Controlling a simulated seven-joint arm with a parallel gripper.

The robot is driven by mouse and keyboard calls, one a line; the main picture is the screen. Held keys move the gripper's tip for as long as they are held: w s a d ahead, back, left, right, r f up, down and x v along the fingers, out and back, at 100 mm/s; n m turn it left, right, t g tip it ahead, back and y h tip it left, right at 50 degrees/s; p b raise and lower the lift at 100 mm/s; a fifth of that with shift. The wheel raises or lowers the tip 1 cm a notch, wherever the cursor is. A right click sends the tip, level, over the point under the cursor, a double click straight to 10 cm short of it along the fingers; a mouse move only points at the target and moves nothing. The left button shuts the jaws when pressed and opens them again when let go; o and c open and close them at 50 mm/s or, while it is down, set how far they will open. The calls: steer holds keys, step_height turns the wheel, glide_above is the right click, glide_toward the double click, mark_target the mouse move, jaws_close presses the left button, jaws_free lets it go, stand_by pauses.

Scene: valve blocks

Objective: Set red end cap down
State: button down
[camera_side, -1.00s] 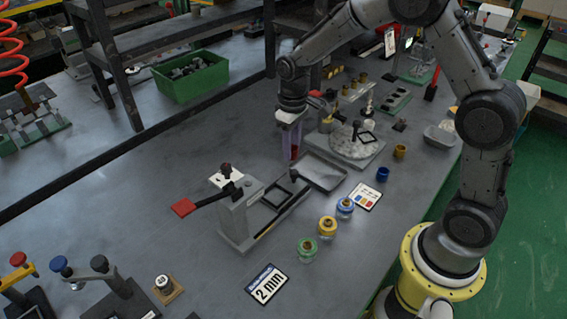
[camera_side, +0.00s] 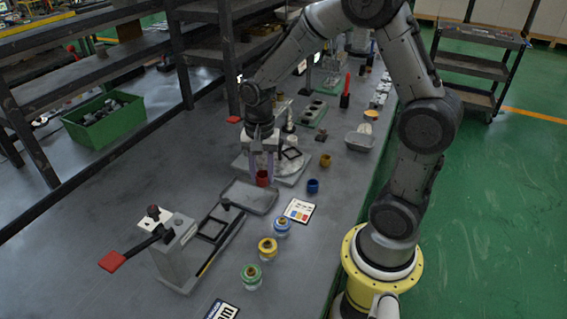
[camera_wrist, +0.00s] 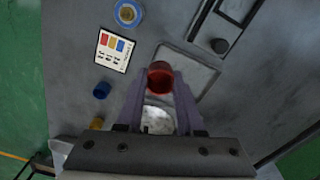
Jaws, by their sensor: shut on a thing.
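The red end cap (camera_side: 262,180) is held between the fingertips of my gripper (camera_side: 263,174). It also shows in the wrist view as a red cup-like cap (camera_wrist: 160,78) with a dark opening, between the pale purple fingers (camera_wrist: 160,95). A shallow grey tray (camera_side: 242,201) lies close by, just in front of the cap in the side view. In the wrist view the tray (camera_wrist: 198,70) shows beyond and beside the cap. I cannot tell whether the cap touches anything beneath it.
A colour card (camera_side: 300,210) lies right of the tray. A blue cap (camera_side: 313,186) and a brass cap (camera_side: 325,160) stand to the right.

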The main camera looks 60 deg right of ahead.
steer(key=s+d+r+m, duration=0.2)
steer(key=s+d+m, duration=0.1)
steer(key=s+d, duration=0.15)
steer(key=shift+m, duration=0.4)
steer(key=w+d+f, duration=0.1)
steer(key=w+f, duration=0.1)
steer(key=w, duration=0.1)
steer(key=w+d+f, duration=0.2)
steer(key=w+f, duration=0.1)
steer(key=w, duration=0.1)
steer(key=w+d+f, duration=0.2)
steer(key=w+f, duration=0.1)
steer(key=shift+w, duration=0.4)
steer(key=shift+w+d+f, duration=0.15)
steer(key=shift+w+f, duration=0.3)
steer(key=shift+f, duration=1.65)
steer(key=shift+f, duration=0.15)
steer(key=c, duration=0.5)
jaws_free()
steer(key=shift+c, duration=0.2)
